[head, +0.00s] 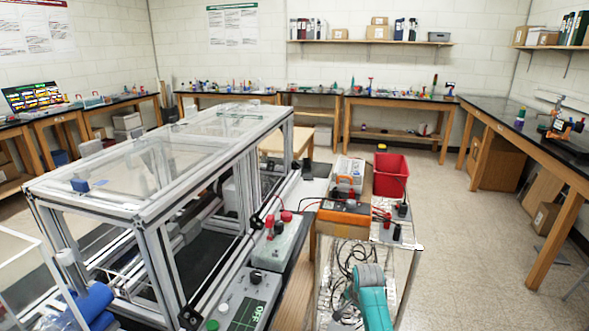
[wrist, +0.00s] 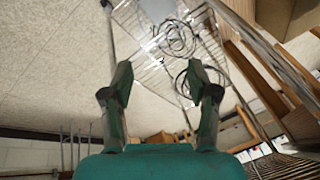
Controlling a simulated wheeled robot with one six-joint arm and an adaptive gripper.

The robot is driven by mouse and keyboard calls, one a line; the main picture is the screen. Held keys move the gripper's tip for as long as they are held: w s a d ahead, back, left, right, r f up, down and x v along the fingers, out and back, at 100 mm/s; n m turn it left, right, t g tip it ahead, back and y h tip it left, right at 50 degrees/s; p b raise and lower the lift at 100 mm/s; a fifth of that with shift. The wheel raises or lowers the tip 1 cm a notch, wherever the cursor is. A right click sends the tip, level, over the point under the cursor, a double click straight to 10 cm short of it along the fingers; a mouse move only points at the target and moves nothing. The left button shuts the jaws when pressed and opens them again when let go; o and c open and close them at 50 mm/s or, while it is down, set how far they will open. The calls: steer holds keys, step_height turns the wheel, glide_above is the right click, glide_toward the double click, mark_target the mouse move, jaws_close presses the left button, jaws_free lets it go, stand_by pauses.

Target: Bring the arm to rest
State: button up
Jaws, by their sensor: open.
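My gripper (wrist: 160,92) shows in the wrist view with its two green, dark-tipped fingers apart and nothing between them. Beyond the fingers are a wire shelf (wrist: 150,45) and loops of dark cable. In the head view a teal and grey part of my arm shows at the bottom, right of centre, in front of the wire rack with cables. The fingers cannot be made out in the head view.
The aluminium extrusion frame (head: 150,205) with clear panels fills the left. A control box (head: 245,300) stands beside it. Open floor (head: 460,240) lies to the right, before a black-topped bench (head: 540,140).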

steer(key=s+a+f+n+t, duration=0.1)
steer(key=s+f+n+t, duration=0.1)
steer(key=s+f, duration=1.15)
steer(key=s+f+n+t, duration=0.2)
steer(key=s+n+t, duration=0.1)
steer(key=s, duration=1.7)
steer(key=s+a+r+n+t, duration=0.1)
steer(key=s+r, duration=0.4)
steer(key=s, duration=0.4)
steer(key=s+a+r+n+t, duration=0.1)
steer(key=s+r+t, duration=0.1)
steer(key=s+r, duration=0.5)
steer(key=s+r+n+t, duration=0.2)
steer(key=s+r+n, duration=0.1)
steer(key=s+r, duration=1.1)
step_height(320, 180, up, 4)
steer(key=shift+d+f+t, duration=0.15)
steer(key=shift+f+t, duration=0.05)
steer(key=shift+t, duration=0.1)
